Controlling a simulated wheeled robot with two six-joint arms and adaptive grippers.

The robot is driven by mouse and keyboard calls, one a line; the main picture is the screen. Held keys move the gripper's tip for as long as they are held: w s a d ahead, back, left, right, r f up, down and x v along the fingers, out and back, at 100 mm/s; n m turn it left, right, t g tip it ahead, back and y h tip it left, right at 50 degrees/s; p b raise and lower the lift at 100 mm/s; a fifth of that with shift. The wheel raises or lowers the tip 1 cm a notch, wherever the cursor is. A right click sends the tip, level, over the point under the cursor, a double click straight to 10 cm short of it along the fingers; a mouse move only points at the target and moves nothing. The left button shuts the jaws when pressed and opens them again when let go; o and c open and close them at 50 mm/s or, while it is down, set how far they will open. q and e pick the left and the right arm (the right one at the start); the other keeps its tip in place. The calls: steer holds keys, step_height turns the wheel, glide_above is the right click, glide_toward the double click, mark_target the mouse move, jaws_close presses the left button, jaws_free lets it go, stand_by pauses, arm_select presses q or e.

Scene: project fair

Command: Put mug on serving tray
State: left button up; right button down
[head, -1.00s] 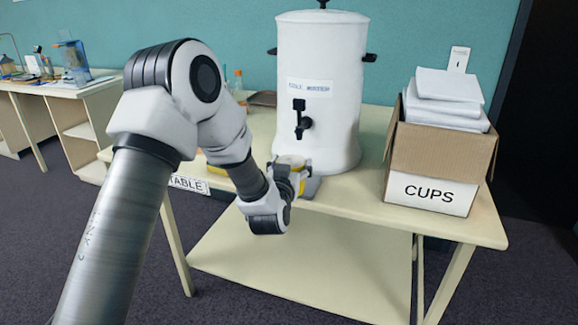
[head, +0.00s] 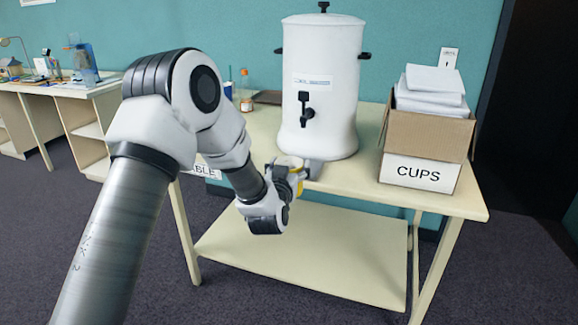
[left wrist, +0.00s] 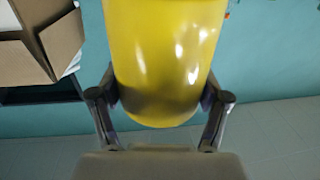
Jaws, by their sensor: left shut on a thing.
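A glossy yellow mug (left wrist: 165,55) fills the upper middle of the left wrist view. My left gripper (left wrist: 160,95) is shut on it, with a finger on each side. In the head view the mug (head: 299,187) is mostly hidden by my left gripper (head: 294,169), in front of the table's near edge. I cannot make out a serving tray for certain. A dark flat thing (head: 267,97) lies at the back of the table, partly hidden by the urn. My right gripper is not in view.
A white urn (head: 322,85) with a black tap stands on the cream table (head: 355,178). A cardboard box (head: 425,145) labelled CUPS stands at the right. Small bottles (head: 245,90) stand at the back left. The lower shelf (head: 300,250) is bare.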

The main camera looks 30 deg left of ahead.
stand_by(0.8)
arm_select(q)
steer(key=shift+d+f, duration=0.1)
steer(key=shift+f, duration=0.35)
steer(key=s+d+f+m+t+h+p, duration=0.1)
steer(key=s+d+f+m+h, duration=0.2)
steer(key=d+f, duration=0.55)
steer(key=s+d+f+h+p, duration=0.2)
steer(key=s+d+f, duration=0.2)
steer(key=d+f, duration=0.5)
steer(key=s+d+r, duration=0.1)
steer(key=s+r, duration=0.3)
steer(key=s, duration=0.1)
steer(key=shift+s+r+m+h, duration=0.15)
steer(key=shift+s+m+h, duration=0.15)
steer(key=shift+m+h, duration=0.1)
